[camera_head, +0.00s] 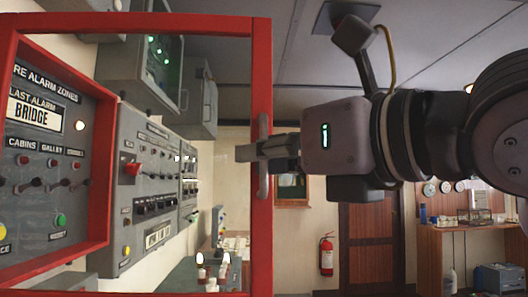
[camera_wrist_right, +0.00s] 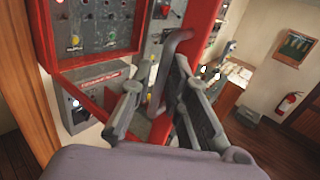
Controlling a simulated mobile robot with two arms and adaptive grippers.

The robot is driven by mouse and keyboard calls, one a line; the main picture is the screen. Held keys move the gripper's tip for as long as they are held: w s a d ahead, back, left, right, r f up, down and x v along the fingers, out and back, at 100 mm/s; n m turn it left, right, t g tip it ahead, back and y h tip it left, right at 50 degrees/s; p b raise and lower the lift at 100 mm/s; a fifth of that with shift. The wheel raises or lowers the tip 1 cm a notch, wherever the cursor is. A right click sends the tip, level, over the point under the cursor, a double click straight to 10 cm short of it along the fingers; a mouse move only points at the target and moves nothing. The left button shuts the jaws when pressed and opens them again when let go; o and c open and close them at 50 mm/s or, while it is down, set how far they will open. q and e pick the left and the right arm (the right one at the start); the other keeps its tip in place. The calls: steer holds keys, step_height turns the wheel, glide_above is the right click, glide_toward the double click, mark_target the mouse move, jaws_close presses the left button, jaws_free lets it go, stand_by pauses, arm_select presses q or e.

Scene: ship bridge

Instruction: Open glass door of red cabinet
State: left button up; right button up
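The red cabinet (camera_head: 104,170) is on the wall at the left of the head view, with an alarm panel inside. Its red-framed door (camera_head: 262,75) stands swung out from the cabinet, and the panel shows beside and through it. The grey door handle (camera_head: 263,185) is on the door's far right upright; it also shows in the right wrist view (camera_wrist_right: 174,55). My right gripper (camera_head: 250,152) is at the handle. In the right wrist view its fingers (camera_wrist_right: 155,85) are spread, with the handle between them; firm contact cannot be told. My left gripper is not in view.
Grey control boxes (camera_head: 145,190) line the wall behind the door. A fire extinguisher (camera_head: 327,255) hangs on the back wall beside a brown door (camera_head: 371,245). A wooden desk (camera_head: 440,250) stands at the right. Open floor shows in the right wrist view.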

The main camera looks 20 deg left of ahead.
steer(key=v, duration=1.2)
